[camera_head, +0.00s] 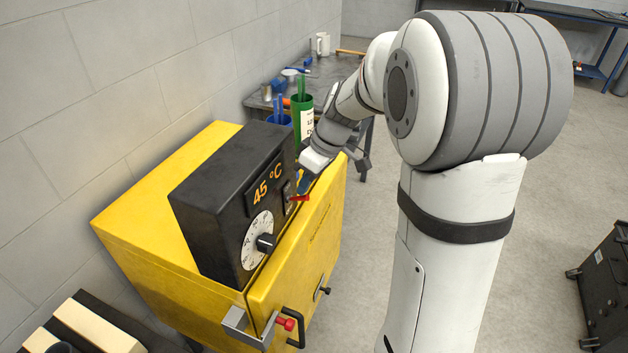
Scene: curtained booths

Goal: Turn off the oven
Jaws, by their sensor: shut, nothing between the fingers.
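The oven is a yellow cabinet (160,190) with a black control box (215,185) on top. Its display (266,185) reads 45 °C in orange. A round white dial (256,240) with a black knob sits below the display. A dark switch panel (287,196) lies right of the display, partly hidden by my gripper. My gripper (301,194) is shut and empty, pointing down at the panel. A small red part shows at its tip; I cannot tell whether it belongs to the gripper or the switch, or whether they touch.
The oven door (300,262) looks closed, with a latch with a red knob (286,324) at its near edge. A grey workbench (330,75) with a green container (301,112) and a white mug (323,43) stands behind. A black wheeled cabinet (606,285) is at right. Floor between is clear.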

